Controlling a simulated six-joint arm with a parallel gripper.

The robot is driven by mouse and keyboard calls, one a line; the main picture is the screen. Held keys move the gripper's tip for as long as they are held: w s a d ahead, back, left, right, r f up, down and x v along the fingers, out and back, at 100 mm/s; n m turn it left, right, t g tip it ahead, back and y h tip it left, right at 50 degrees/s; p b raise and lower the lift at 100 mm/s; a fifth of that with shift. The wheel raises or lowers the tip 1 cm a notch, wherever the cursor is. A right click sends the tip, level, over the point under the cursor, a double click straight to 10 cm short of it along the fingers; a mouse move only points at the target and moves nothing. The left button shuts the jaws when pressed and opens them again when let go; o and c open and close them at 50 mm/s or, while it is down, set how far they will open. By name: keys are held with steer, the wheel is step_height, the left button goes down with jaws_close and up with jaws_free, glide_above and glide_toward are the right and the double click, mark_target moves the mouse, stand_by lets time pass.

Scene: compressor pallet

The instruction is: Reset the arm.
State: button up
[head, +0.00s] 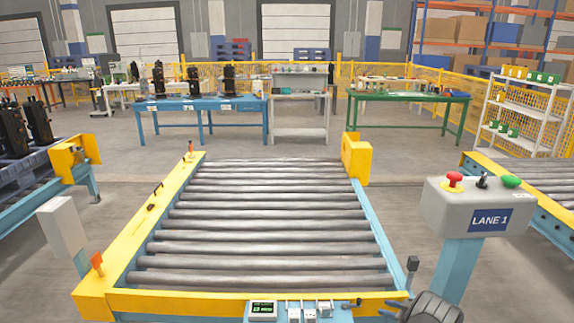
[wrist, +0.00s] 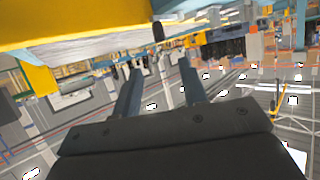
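My gripper (wrist: 160,68) shows in the wrist view with its two grey-blue fingers apart and nothing between them. It is clear of any object I can make out. The wrist view is tilted, with a large yellow surface (wrist: 70,22) close by at the upper left.
The LANE 1 control box (head: 475,207) stands right of the conveyor, with red, black and green controls. Dark compressors (head: 38,122) stand at left. A blue table (head: 205,105) and a green table (head: 410,97) stand behind.

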mark_target(359, 299)
steer(key=x, duration=1.4)
steer(key=shift+s, duration=0.1)
steer(key=shift+s+d+r, duration=0.15)
steer(key=shift+s+d, duration=0.05)
steer(key=shift+d, duration=0.1)
steer(key=shift+s+a+m+t+h, duration=0.1)
steer(key=shift+s+m+t+h, duration=0.4)
steer(key=shift+m+h, duration=0.35)
steer(key=shift+s+a+m+t+h, duration=0.1)
steer(key=shift+s+m+t+h, duration=0.15)
steer(key=shift+m+t+h, duration=0.45)
steer(key=shift+s+a+m+t+h, duration=0.1)
steer(key=shift+s+m+t+h, duration=0.3)
steer(key=shift+m+h, duration=0.55)
